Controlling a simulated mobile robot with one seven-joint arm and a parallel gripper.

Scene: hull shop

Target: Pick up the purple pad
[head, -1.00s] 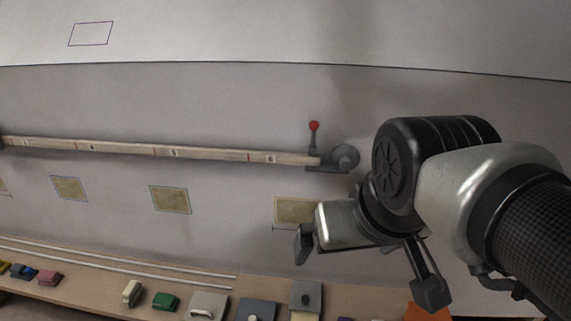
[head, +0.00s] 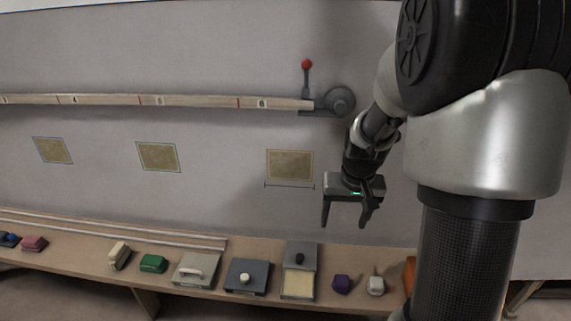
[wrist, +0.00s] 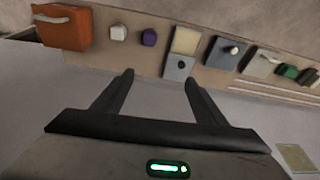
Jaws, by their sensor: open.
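The purple pad (head: 341,284) is a small dark purple block on the wooden bench, between a grey plate with a cream square and a small whitish block. It also shows in the wrist view (wrist: 149,37), beyond my fingertips and near the white block. My gripper (head: 345,226) points down, above the bench and in front of the wall, with its fingers apart and nothing between them. In the wrist view the open fingers (wrist: 158,78) stand short of the bench and do not touch the pad.
The whitish block (head: 375,285) stands right of the pad, then an orange box (head: 409,275) partly behind my arm. Left of it are the grey plate (head: 300,257), a dark plate with a knob (head: 247,277) and a green block (head: 153,263). A rail with a red-knobbed lever (head: 307,65) runs along the wall.

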